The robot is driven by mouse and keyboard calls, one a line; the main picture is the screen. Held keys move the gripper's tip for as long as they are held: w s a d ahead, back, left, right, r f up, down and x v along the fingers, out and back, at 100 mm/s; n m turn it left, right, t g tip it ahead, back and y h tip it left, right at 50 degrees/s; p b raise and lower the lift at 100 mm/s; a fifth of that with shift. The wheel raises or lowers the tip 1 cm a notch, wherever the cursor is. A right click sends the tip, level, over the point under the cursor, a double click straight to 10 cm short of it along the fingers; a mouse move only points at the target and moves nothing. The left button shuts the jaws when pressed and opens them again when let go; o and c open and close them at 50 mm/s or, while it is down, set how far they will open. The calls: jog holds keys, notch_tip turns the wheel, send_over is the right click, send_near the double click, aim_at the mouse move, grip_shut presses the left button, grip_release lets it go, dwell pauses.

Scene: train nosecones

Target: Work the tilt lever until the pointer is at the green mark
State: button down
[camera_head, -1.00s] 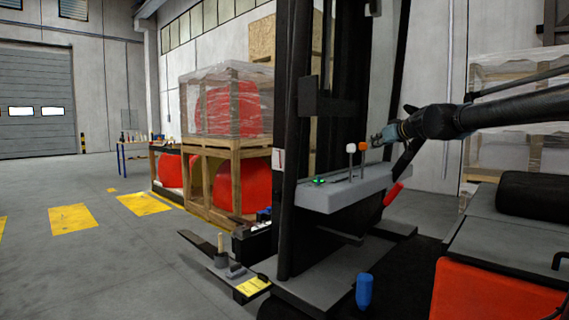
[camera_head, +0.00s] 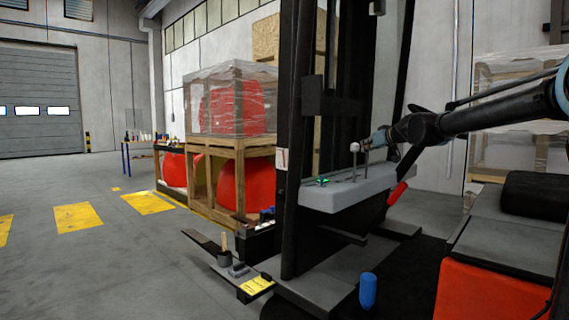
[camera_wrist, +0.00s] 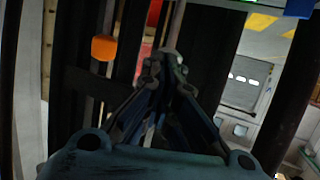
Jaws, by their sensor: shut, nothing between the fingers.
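A grey console (camera_head: 345,195) on the forklift carries two upright levers. One has a white knob (camera_head: 355,147); a pale knob (camera_wrist: 170,54) shows just beyond my fingertips in the wrist view. The other lever's orange knob (camera_wrist: 104,48) is left of my fingers in the wrist view; in the head view my gripper hides it. My gripper (camera_head: 368,143) is shut and empty, its fingertips (camera_wrist: 164,70) close by the pale knob; contact cannot be told. A small green spot (camera_head: 322,181) lies at the console's left end. No pointer can be made out. Which lever tilts cannot be read.
The dark mast (camera_head: 300,130) rises left of the console. A red handle (camera_head: 398,192) sticks out below it. A blue cylinder (camera_head: 368,290) stands in front, and a black seat (camera_head: 520,200) is at the right. Wrapped red loads stand behind the mast.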

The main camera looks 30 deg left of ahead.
aim_at(358, 145)
jog(key=shift+a, duration=0.1)
dwell(0.3)
jog(key=shift+x, duration=1)
jog(key=shift+w+a, duration=0.25)
jog(key=shift+a, duration=0.55)
jog(key=shift+w+a, duration=0.2)
jog(key=shift+a, duration=0.6)
dwell(2.7)
jog(key=w+d+f+v, duration=0.1)
jog(key=d+v, duration=0.1)
jog(key=v, duration=1.1)
jog(key=shift+w+f, duration=0.25)
jog(key=shift+w, duration=0.05)
jog(key=shift+d, duration=0.15)
dwell(0.5)
